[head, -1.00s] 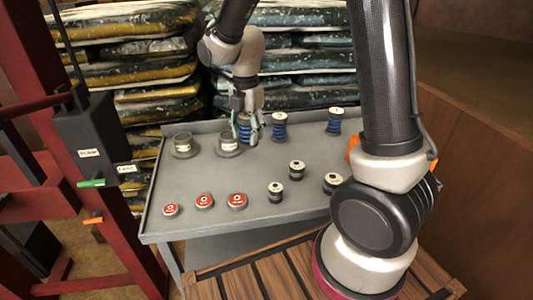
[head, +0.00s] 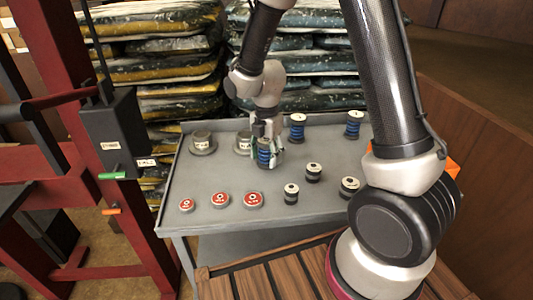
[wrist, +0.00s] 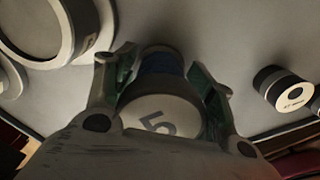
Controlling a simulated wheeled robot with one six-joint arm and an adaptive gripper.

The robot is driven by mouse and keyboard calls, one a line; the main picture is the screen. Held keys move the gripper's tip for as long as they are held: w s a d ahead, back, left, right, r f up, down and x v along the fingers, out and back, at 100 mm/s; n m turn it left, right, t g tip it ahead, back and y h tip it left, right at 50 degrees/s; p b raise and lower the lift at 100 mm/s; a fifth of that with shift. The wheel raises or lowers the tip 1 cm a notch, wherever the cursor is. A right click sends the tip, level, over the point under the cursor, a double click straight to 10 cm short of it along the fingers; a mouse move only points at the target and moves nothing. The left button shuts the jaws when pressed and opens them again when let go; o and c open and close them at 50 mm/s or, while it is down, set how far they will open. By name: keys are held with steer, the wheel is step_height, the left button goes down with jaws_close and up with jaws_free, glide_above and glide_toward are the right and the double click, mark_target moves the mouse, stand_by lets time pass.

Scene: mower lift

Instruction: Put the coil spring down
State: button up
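My gripper (head: 265,140) is over the left-middle part of the grey cart top. It is shut on a blue coil spring (head: 264,156), with a finger on each side of it. In the wrist view the spring's pale end cap, marked "5" (wrist: 160,115), faces the camera between the fingers, and its blue coil (wrist: 160,62) is beyond. The spring looks upright and is at or just above the cart top; I cannot tell if it touches. Two other blue springs stand at the back, one right of my gripper (head: 297,127) and one farther right (head: 354,124).
One cup is close left of the spring. A red frame (head: 140,195) stands left; stacked bags (head: 180,75) lie behind.

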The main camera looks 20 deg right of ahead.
steer(key=shift+o, duration=1.2)
steer(key=shift+r, duration=0.1)
step_height(320, 180, up, 12)
steer(key=shift+f, duration=0.25)
steer(key=shift+r, duration=0.3)
steer(key=shift+d+r, duration=0.2)
steer(key=s+d+r+m+t, duration=0.2)
steer(key=s+d+r+m, duration=0.3)
steer(key=s+m, duration=0.5)
steer(key=s+d+r+m+t, duration=0.2)
steer(key=s+d+r+m, duration=0.4)
steer(key=m, duration=0.8)
steer(key=s+d, duration=0.3)
steer(key=s, duration=0.2)
steer(key=shift+d+m, duration=0.2)
steer(key=shift+m, duration=0.2)
